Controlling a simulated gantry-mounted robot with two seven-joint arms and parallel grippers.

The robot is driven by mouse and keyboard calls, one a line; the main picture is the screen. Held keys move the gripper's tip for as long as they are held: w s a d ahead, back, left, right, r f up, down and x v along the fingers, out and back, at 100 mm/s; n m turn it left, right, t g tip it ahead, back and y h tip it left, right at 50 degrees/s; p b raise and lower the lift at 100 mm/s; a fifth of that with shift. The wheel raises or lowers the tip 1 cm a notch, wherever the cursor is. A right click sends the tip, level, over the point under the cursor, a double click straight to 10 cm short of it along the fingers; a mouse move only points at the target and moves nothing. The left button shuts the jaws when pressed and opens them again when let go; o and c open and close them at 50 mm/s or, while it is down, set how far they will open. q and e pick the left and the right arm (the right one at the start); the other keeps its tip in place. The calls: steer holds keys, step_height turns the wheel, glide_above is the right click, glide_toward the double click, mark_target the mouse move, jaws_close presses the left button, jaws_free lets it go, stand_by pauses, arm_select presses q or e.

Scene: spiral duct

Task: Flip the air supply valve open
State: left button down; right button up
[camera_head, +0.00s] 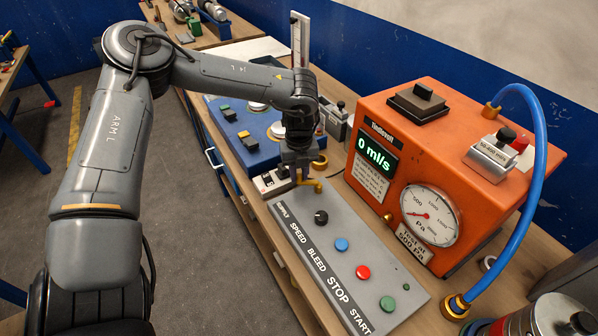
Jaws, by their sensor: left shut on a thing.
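The air supply valve (314,185) shows as a small yellow lever at the far end of the grey control panel (322,246), by the SUPPLY label. My left gripper (301,174) points down at that end of the panel and is shut on the yellow lever. The fingers hide part of the lever and its base, so its exact angle is hard to tell. The orange test unit (460,150) reads 0 ml/s on its display (378,150). Its round Pa gauge (429,214) has a red needle toward the left. My right gripper is not in view.
The panel carries a black knob (321,217) and blue, red and green buttons. A blue hose (537,190) arches along the right of the orange unit. A blue box (245,130) stands behind the panel. Open floor (210,240) lies left of the bench.

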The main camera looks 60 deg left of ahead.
arm_select(q)
steer(key=shift+d, duration=0.1)
steer(key=d+n+b, duration=0.1)
steer(key=n, duration=0.1)
steer(key=n+b, duration=0.1)
steer(key=n, duration=0.1)
steer(key=shift+s+d+f, duration=0.1)
steer(key=shift+s+d, duration=0.25)
steer(key=shift+s, duration=0.05)
steer(key=shift+s+d+n+b, duration=0.1)
steer(key=shift+d+n+b, duration=0.35)
steer(key=shift+n, duration=0.4)
steer(key=shift+d+n+b, duration=0.3)
steer(key=shift+n+b, duration=0.1)
steer(key=shift+n, duration=0.45)
steer(key=c, duration=0.9)
jaws_free()
steer(key=shift+c, duration=0.2)
